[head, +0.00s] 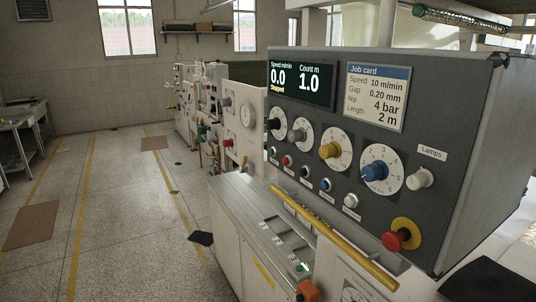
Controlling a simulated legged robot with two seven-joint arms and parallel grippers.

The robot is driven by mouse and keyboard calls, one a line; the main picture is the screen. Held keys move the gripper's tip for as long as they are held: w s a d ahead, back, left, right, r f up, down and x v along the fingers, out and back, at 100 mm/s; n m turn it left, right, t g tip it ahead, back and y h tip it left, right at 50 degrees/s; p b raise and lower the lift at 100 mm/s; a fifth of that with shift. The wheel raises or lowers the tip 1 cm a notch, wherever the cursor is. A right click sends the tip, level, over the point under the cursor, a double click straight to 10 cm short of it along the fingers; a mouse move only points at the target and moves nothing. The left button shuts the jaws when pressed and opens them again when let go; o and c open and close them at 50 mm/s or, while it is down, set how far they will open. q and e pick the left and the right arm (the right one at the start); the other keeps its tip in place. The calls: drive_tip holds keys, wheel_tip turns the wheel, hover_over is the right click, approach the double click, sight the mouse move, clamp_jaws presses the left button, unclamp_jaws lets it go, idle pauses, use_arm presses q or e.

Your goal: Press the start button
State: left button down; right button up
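A dark grey control panel (462,130) fills the right of the head view. A slanting row of small push buttons crosses it: a green button (272,151), a red button (286,160), a black button (305,172), a blue button (325,184) and a white button (351,200). Their labels are too small to read, so I cannot tell which is marked start. The display (301,84) reads speed 0.0 m/min, "Stopped", and count 1.0 m. Neither of my grippers is in view.
Above the buttons are dials, including a yellow knob (329,150) and a blue knob (374,171). A red mushroom button (397,240) projects at the lower right. A yellow bar (330,232) runs in front of the panel's lower edge. Open floor (120,220) lies left.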

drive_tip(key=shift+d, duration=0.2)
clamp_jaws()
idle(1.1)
